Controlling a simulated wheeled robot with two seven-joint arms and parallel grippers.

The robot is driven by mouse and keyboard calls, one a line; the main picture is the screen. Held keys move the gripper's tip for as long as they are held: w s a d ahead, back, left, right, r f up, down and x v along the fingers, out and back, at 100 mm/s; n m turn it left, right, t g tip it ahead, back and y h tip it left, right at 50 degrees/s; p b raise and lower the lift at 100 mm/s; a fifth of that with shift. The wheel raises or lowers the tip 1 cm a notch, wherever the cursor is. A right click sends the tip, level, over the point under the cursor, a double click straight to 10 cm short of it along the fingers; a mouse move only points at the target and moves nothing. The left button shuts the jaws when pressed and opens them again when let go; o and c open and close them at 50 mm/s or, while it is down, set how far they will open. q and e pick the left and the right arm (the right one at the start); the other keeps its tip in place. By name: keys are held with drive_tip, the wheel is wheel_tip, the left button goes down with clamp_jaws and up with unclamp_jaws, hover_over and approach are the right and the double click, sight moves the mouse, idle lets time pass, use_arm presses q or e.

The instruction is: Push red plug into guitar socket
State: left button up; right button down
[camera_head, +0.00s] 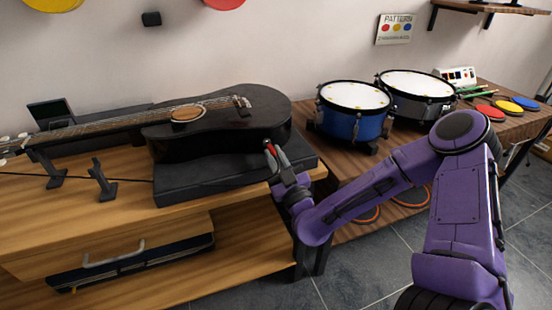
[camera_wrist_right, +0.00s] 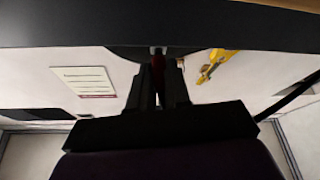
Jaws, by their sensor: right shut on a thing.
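A black guitar (camera_head: 265,112) lies on a black padded block (camera_head: 200,178) on the wooden bench. My right gripper (camera_head: 275,155) is at the guitar's front right side, above the block's right part. It is shut on the red plug (camera_head: 269,148), whose red part shows between the fingers. In the right wrist view the red plug (camera_wrist_right: 158,64) sits between the fingertips of my right gripper (camera_wrist_right: 158,82) and points at a dark edge. The plug's tip reaches that edge, but I cannot tell whether it is in the socket. The socket itself is hidden. My left gripper is not in view.
A blue drum (camera_head: 353,122) and a dark drum (camera_head: 418,108) stand on the wooden table to the right. Small black stands (camera_head: 102,182) are at the bench's left. A drawer handle (camera_head: 113,257) sticks out below. A patterned poster (camera_head: 396,29) hangs on the wall.

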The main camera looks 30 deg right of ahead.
drive_tip(key=shift+w+d, duration=0.15)
drive_tip(key=shift+w, duration=0.5)
drive_tip(key=c, duration=1)
unclamp_jaws()
drive_tip(key=b+v, duration=0.2)
drive_tip(key=v, duration=0.8)
drive_tip(key=shift+s, duration=0.25)
